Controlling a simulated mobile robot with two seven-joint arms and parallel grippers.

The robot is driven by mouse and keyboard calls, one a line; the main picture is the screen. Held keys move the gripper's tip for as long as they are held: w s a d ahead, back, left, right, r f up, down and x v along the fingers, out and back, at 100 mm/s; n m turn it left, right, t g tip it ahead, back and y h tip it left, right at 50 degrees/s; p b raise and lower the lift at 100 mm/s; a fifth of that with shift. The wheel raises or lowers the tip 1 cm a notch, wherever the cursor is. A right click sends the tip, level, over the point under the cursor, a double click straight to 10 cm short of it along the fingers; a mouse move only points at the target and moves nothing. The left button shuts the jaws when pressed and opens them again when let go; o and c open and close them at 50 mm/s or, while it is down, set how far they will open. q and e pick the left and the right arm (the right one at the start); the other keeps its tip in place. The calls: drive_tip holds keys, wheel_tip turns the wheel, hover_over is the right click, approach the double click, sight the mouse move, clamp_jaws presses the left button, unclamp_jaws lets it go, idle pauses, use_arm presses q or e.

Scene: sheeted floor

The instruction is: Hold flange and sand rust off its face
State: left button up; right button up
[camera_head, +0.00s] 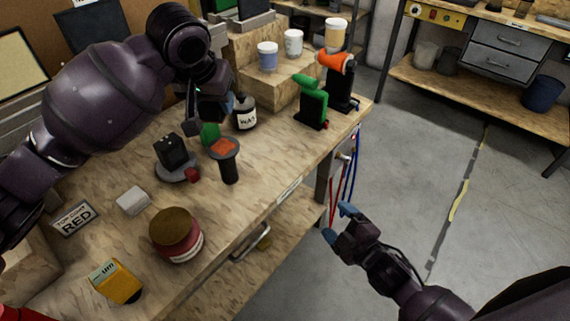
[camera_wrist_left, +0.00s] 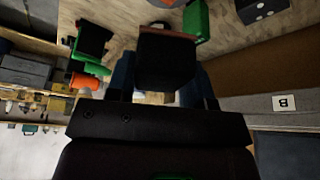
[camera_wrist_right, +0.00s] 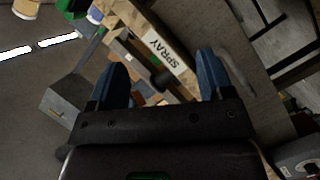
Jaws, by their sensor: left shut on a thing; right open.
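A dark round disc with an orange-red patch on its top face, seemingly the flange (camera_head: 224,148), stands on a black post on the bench. Its edge also shows at the top of the left wrist view (camera_wrist_left: 166,3). My left gripper (camera_head: 212,108) is just behind it, above the bench. It is shut on a black block with a reddish edge (camera_wrist_left: 167,62), perhaps a sanding block. The block is mostly hidden in the head view. My right gripper (camera_head: 338,222) is open and empty, out past the bench's front edge, with bare space between its blue fingers in the right wrist view (camera_wrist_right: 165,88).
A grey disc with a black block (camera_head: 171,151) lies left of the flange. A wax bottle (camera_head: 244,114), a green object (camera_head: 210,133) and two holders with green (camera_head: 313,106) and orange (camera_head: 338,63) tools stand nearby. A red jar (camera_head: 176,238) is at the front.

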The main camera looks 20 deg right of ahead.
drive_tip(key=w+a+r+n+g+y, duration=0.2)
drive_tip(key=w+a+r+n+y, duration=0.1)
drive_tip(key=n, duration=0.8)
drive_tip(key=w+a+r+n+g+y, duration=0.3)
drive_tip(key=w+n+y, duration=0.1)
drive_tip(key=n, duration=0.8)
drive_tip(key=w+a+r+n+g+y, duration=0.3)
drive_tip(key=w+r+n+y, duration=0.1)
drive_tip(key=n, duration=0.7)
drive_tip(key=shift+w+a+y, duration=0.1)
drive_tip(key=shift+a+y, duration=0.2)
drive_tip(key=shift+y, duration=0.2)
drive_tip(key=shift+w+a+n+g, duration=0.15)
drive_tip(key=shift+a+n+g, duration=0.15)
drive_tip(key=shift+a+n, duration=0.15)
hover_over(238, 179)
drive_tip(key=shift+w, duration=0.15)
drive_tip(key=c, duration=1.3)
